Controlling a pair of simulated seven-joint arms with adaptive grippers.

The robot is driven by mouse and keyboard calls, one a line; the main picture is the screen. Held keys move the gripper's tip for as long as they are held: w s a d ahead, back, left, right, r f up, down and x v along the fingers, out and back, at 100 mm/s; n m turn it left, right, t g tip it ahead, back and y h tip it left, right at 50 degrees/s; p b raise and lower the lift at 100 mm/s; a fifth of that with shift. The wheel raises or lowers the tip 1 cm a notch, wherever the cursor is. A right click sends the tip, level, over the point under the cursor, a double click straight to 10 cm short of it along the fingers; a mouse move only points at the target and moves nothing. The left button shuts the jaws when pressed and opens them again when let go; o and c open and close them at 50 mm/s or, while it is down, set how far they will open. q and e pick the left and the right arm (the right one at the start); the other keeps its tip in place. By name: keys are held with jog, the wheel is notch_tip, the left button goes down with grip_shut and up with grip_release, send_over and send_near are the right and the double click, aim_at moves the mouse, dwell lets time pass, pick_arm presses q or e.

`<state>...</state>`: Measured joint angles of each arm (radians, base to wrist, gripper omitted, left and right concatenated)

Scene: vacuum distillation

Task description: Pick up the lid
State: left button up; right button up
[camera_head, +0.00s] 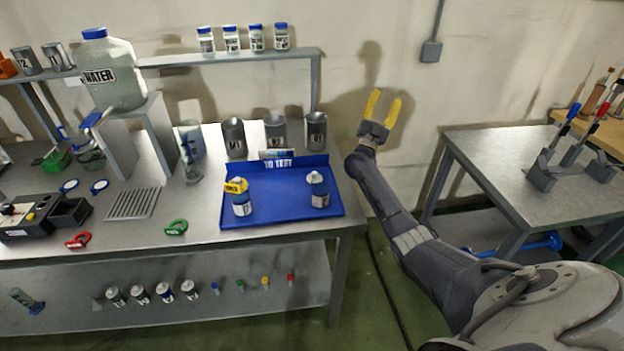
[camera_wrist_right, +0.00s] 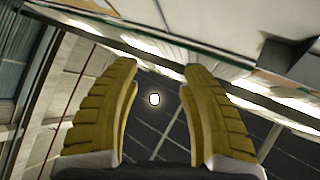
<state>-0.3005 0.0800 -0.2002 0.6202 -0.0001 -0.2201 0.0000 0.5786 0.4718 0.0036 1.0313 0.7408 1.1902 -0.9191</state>
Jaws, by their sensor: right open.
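I cannot tell which thing is the lid. On the blue tray (camera_head: 282,212), a small bottle (camera_head: 242,207) at the left has a yellow ring-like piece (camera_head: 236,186) at its top. A second bottle (camera_head: 319,194) stands at the right of the tray. A red ring-shaped piece (camera_head: 78,240) and a green one (camera_head: 176,228) lie near the bench's front edge. My right gripper (camera_head: 383,98) is open and empty, raised with its yellow fingers up, right of the bench. Its open fingers also show in the right wrist view (camera_wrist_right: 162,72). My left gripper is out of view.
A large water jug (camera_head: 112,74) stands on a raised stand at the left. Metal cups (camera_head: 234,138) stand behind the tray. A rack (camera_head: 134,204) and a dark device (camera_head: 38,216) are at the left. A second table (camera_head: 490,165) is at the right, across a floor gap.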

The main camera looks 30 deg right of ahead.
jog(key=s+d+r+m+g, duration=0.1)
jog(key=s+r+m+g, duration=0.1)
jog(key=m+g, duration=0.6)
jog(key=s+d+r+m+g, duration=0.1)
jog(key=s+r+m+g, duration=0.2)
jog(key=m+g, duration=0.45)
jog(key=m+t+y, duration=0.4)
jog(key=m+y, duration=0.8)
jog(key=y, duration=1.1)
send_near(315, 173)
jog(key=shift+n, duration=0.25)
jog(key=f, duration=0.7)
jog(key=w+f, duration=0.1)
jog(key=f, duration=0.2)
jog(key=shift+w+d+f, duration=0.15)
jog(key=shift+d+f, duration=0.05)
jog(key=shift+d, duration=0.15)
jog(key=shift+o, duration=0.2)
grip_shut()
